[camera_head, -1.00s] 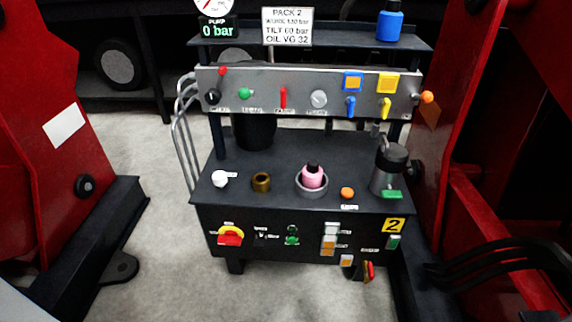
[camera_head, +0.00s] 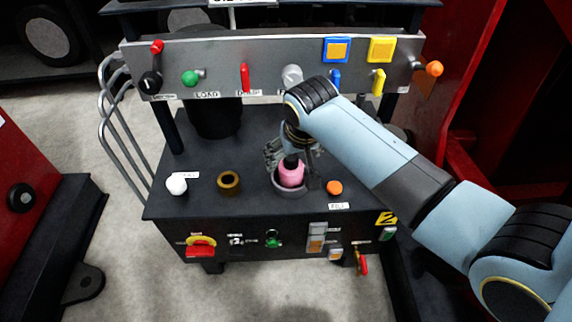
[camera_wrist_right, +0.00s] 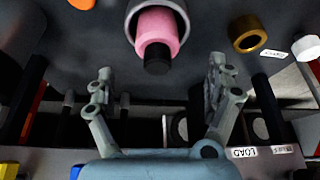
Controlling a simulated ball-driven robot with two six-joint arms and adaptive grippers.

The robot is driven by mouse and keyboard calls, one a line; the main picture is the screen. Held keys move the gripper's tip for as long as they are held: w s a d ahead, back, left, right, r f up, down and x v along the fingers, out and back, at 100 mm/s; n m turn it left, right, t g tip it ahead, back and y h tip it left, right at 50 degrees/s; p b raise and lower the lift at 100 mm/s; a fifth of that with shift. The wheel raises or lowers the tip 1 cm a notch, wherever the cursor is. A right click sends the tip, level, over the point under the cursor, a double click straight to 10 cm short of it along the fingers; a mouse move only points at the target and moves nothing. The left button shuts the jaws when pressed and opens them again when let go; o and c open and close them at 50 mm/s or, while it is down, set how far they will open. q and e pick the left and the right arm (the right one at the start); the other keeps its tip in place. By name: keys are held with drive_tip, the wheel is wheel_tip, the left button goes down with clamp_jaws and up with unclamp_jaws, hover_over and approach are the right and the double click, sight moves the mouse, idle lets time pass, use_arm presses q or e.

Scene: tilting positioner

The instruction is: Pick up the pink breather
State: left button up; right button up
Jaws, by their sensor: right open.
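The pink breather (camera_head: 291,174) has a black top and sits in a grey round cup (camera_head: 277,189) on the dark bench top. It also shows in the right wrist view (camera_wrist_right: 157,30), with its black end towards the gripper and the grey cup (camera_wrist_right: 181,8) around it. My right gripper (camera_head: 293,167) is over the breather, and its near parts partly cover the cup. In the right wrist view the right gripper (camera_wrist_right: 160,78) has its fingers spread wide, one on each side of the breather's line, with nothing between them. My left gripper is not in view.
A brass ring (camera_head: 228,183) and a white knob (camera_head: 177,184) stand left of the cup, and an orange button (camera_head: 334,187) right of it. A panel with levers and knobs (camera_head: 215,77) rises behind. A dark cylinder (camera_head: 216,119) stands at the back.

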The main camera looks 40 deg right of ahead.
sight(291, 164)
drive_tip(key=x, duration=0.2)
drive_tip(key=shift+w+d+f+b, duration=0.1)
drive_tip(key=shift+w+f+b, duration=0.05)
drive_tip(key=shift+f+b, duration=0.2)
drive_tip(key=b+x, duration=0.2)
drive_tip(key=x, duration=0.2)
drive_tip(key=shift+d+f, duration=0.15)
drive_tip(key=shift+f, duration=0.05)
drive_tip(key=shift+w+d+f+b, duration=0.1)
drive_tip(key=shift+w+f+b, duration=0.05)
drive_tip(key=shift+f+b, duration=0.2)
drive_tip(key=shift+w, duration=0.1)
drive_tip(key=c, duration=1.4)
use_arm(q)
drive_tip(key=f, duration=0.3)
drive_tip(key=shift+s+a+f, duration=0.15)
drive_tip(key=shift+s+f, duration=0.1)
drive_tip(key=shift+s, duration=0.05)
use_arm(e)
drive_tip(key=shift+r, duration=0.1)
drive_tip(key=shift+r, duration=0.1)
